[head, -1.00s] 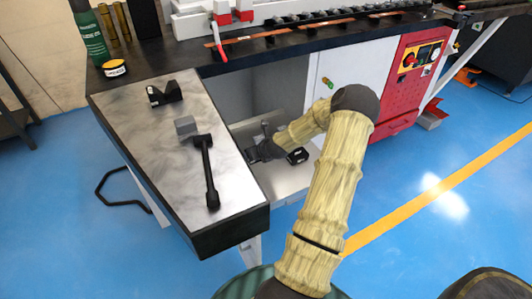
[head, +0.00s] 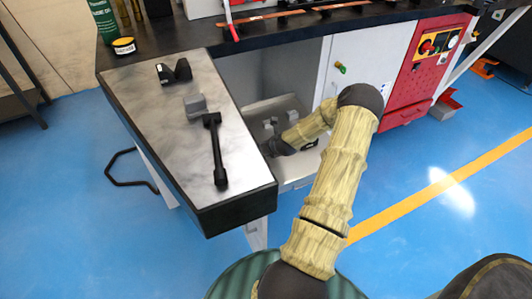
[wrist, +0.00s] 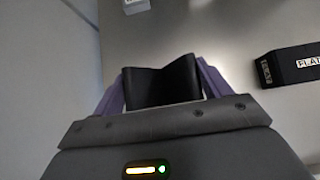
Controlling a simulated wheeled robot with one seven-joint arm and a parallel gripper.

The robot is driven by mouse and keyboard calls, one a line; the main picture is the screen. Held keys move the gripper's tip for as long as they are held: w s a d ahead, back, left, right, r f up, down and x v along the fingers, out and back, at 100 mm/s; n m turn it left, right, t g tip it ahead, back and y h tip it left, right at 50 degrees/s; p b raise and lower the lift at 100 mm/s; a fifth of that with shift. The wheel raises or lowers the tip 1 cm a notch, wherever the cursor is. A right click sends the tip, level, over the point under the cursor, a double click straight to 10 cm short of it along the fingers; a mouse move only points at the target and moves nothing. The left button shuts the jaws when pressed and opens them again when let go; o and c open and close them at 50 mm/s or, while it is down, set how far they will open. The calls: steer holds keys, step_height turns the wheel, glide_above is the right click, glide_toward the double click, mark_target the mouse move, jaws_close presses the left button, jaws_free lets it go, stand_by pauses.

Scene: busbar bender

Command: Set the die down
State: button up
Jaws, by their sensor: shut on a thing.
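My gripper (wrist: 163,90) is shut on a black die (wrist: 162,88) with a V-shaped notch, held between its purple fingers in the wrist view. In the head view my gripper (head: 278,147) reaches low into the open cabinet bay, close to its pale floor (head: 290,172). The held die is hard to make out there. Whether its underside touches the floor cannot be told. A black block labelled FLAT (wrist: 295,66) lies to the right of the held die, apart from it. It also shows in the head view (head: 311,144), beside my wrist.
Small grey blocks (head: 268,130) stand behind my gripper in the bay. The grey-topped side table (head: 160,115) bears a black V-notched block (head: 174,71), a grey block (head: 195,105) and a black-handled tool (head: 216,150). The white cabinet door (head: 365,65) is to the right.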

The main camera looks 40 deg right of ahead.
steer(key=shift+f+b, duration=0.4)
steer(key=shift+f, duration=1.4)
steer(key=o, duration=1.7)
steer(key=shift+f, duration=0.15)
steer(key=shift+s+a+r, duration=0.15)
steer(key=shift+s+r, duration=0.2)
steer(key=shift+r, duration=0.2)
steer(key=p+v, duration=0.2)
steer(key=v, duration=0.9)
steer(key=shift+f, duration=0.1)
